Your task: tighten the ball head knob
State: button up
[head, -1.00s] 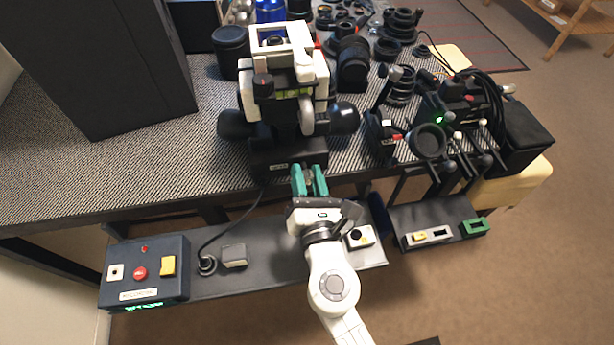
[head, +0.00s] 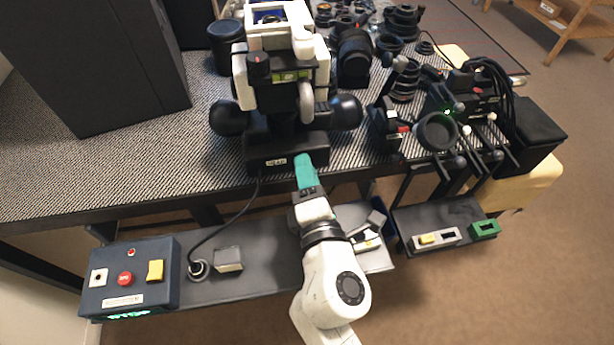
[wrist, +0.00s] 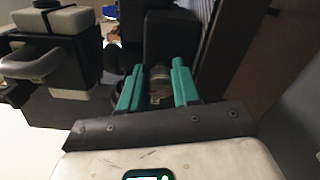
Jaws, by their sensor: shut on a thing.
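The ball head knob (wrist: 159,86) is a small ribbed, brass-grey cylinder between my two teal fingers in the wrist view. My gripper (head: 305,163) (wrist: 158,76) is shut on it. In the head view I see the fingers nearly edge-on, one hiding the other, and they hide the knob. They meet the front of a black base block (head: 285,154) with a small white label. Above the block stands a white and black device (head: 283,70) with a green level strip and a dark round ball on each side.
A blue control box (head: 130,278) with a red button and a yellow switch sits at the lower left. A cable runs from the block to the grey shelf (head: 268,262) below the table edge. Clamps and dark lens parts (head: 437,132) crowd the right side.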

jog(key=m+b, duration=0.1)
jog(key=m, duration=0.1)
jog(key=m+b, duration=0.1)
jog(key=m, duration=0.1)
jog(key=m+b, duration=0.1)
jog(key=m, duration=0.1)
jog(key=shift+w+d+f, duration=0.1)
jog(key=shift+d, duration=0.15)
dwell(0.3)
jog(key=o, duration=1.1)
jog(key=shift+c, duration=0.2)
jog(key=shift+a, duration=0.1)
jog(key=v, duration=1.1)
jog(key=shift+b, duration=0.35)
jog(key=shift+w, duration=0.1)
